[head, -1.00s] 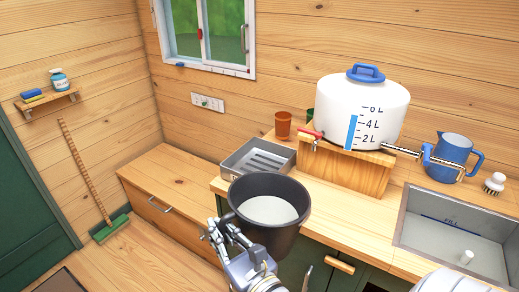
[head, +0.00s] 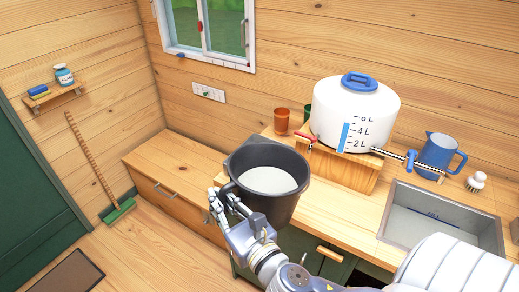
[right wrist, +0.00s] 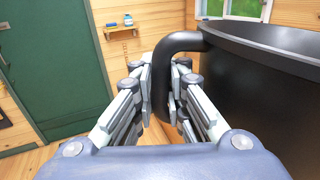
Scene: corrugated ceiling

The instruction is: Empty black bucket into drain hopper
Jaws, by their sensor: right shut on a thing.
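The black bucket (head: 266,205) is in the middle of the head view, roughly upright, with a pale grey content (head: 268,180) inside. My right gripper (head: 224,203) is shut on the bucket's side handle, at the bucket's left. In the right wrist view, the fingers (right wrist: 160,97) close on the curved black handle (right wrist: 166,62), and the bucket wall (right wrist: 262,95) fills the right side. The drain hopper, a grey metal tray with a grille, is hidden behind the bucket now. My left gripper is not in view.
A white water tank (head: 352,110) on a wooden stand (head: 340,170) has taps on both sides. An orange cup (head: 282,121), blue jug (head: 438,152), brush (head: 476,181) and sink (head: 430,215) are on the counter (head: 345,205). A low wooden bench (head: 175,160) lies left.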

